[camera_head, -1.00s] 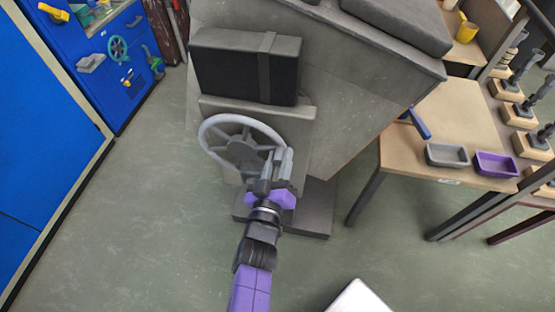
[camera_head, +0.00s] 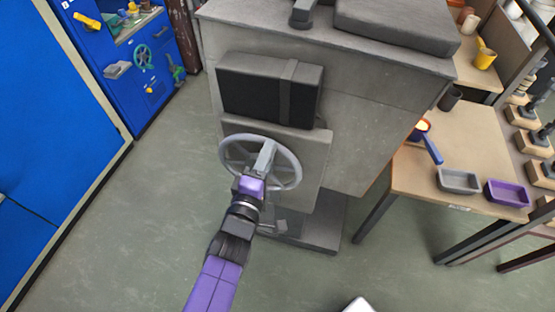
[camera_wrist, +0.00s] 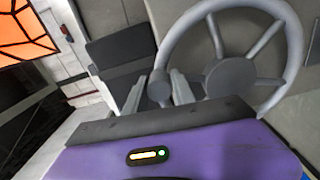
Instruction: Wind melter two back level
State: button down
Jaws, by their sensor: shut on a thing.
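The grey melter (camera_head: 375,140), which I take to be melter two, is a large block on a dark grey base. A spoked grey handwheel (camera_head: 289,180) is on its front, below a black box. The handwheel also shows large in the wrist view (camera_wrist: 293,50). My gripper (camera_head: 265,153) reaches across the front of the wheel, hiding part of it. I cannot tell whether the melter is level.
A wooden table (camera_head: 420,175) with a grey tray (camera_head: 459,181), a purple tray (camera_head: 507,193) and a blue-handled pan (camera_head: 432,147) stands close on the right. A blue cabinet (camera_head: 85,130) stands on the left. Green floor (camera_head: 150,220) between is clear.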

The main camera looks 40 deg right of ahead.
aim_at(256, 140)
jog(key=shift+w+a+r+n, duration=0.25)
jog(key=shift+w+n, duration=0.3)
jog(key=shift+n, duration=0.1)
jog(key=shift+w+a+r+n, duration=0.2)
jog(key=shift+w+a+n, duration=0.1)
jog(key=shift+w+n, duration=0.3)
jog(key=shift+w+a+r+n, duration=0.25)
jog(key=shift+w+n, duration=0.2)
jog(key=shift+n, duration=0.3)
jog(key=c, duration=1.1)
grip_release()
jog(key=shift+f, duration=0.1)
jog(key=shift+a+f, duration=0.1)
jog(key=shift+a, duration=0.05)
jog(key=shift+a, duration=0.1)
jog(key=shift+s+a+f+b, duration=0.1)
jog(key=shift+s+a+b, duration=0.05)
jog(key=shift+a+b, duration=0.15)
jog(key=b+v, duration=0.1)
jog(key=v, duration=0.5)
jog(key=shift+s+a+b, duration=0.25)
jog(key=shift+s+b, duration=0.1)
jog(key=shift+b, duration=0.05)
